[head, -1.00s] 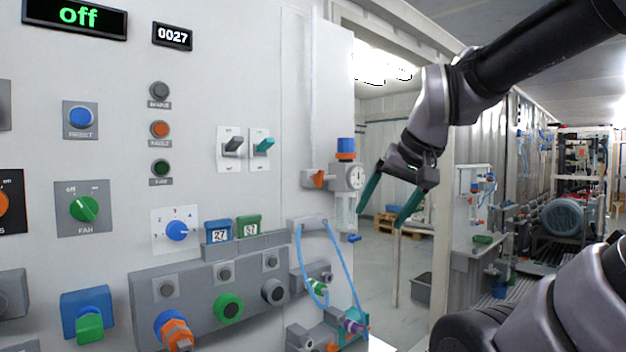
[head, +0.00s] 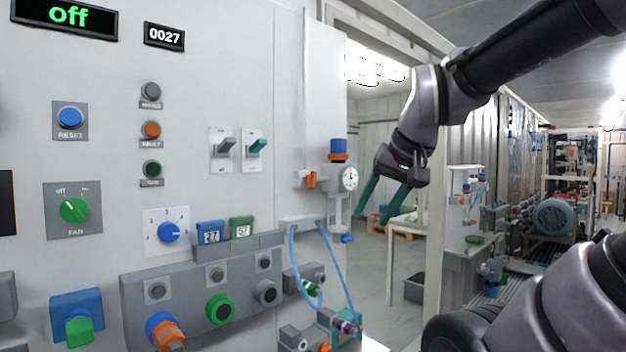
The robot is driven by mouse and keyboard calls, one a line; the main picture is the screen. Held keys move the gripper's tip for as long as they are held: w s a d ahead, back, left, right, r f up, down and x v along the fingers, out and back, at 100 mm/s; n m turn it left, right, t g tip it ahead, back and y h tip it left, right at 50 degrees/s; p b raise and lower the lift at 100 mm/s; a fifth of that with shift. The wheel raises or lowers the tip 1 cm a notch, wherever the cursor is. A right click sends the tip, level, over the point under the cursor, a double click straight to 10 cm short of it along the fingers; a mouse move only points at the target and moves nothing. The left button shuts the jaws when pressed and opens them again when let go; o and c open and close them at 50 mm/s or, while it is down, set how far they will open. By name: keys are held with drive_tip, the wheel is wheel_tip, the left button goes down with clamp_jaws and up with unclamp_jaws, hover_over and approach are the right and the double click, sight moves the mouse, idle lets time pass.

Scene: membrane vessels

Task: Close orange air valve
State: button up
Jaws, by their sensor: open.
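The orange air valve (head: 311,181) is a small orange handle on a grey block at the right edge of the white panel. It sits left of a round white pressure gauge (head: 349,179) and below a blue and orange cap (head: 338,150). My gripper (head: 378,222) has two teal fingers spread apart, pointing down and left. It is open and empty, to the right of the valve and gauge and apart from them in the picture. How far it is from the panel in depth I cannot tell.
Blue tubes (head: 325,275) loop below the valve from a grey manifold (head: 300,222). Two toggle switches (head: 238,148) are on the panel to the left. A doorway opens behind my gripper, with a pale table (head: 408,222) and a pallet (head: 405,235) beyond.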

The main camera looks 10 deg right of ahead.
drive_tip(key=shift+n+g+h, duration=0.3)
drive_tip(key=shift+n, duration=0.5)
drive_tip(key=w+r, duration=0.1)
drive_tip(key=w+a+r, duration=0.1)
drive_tip(key=w+r, duration=0.1)
clamp_jaws()
drive_tip(key=w+a+r+n+h, duration=0.2)
drive_tip(key=w+a+r+n, duration=0.2)
drive_tip(key=w+a+r, duration=0.4)
drive_tip(key=w+a+r+n+h, duration=0.25)
drive_tip(key=w+r, duration=0.25)
drive_tip(key=w, duration=0.6)
approach(309, 177)
wheel_tip(309, 177, down, 4)
drive_tip(key=a, duration=0.2)
drive_tip(key=shift+n+y, duration=0.35)
drive_tip(key=shift+n, duration=0.1)
drive_tip(key=shift+w+d+f, duration=0.15)
drive_tip(key=shift+w+d, duration=0.6)
drive_tip(key=shift+d, duration=0.15)
drive_tip(key=shift+w+d+f, duration=0.1)
drive_tip(key=shift+w+d, duration=0.6)
drive_tip(key=shift+d, duration=0.15)
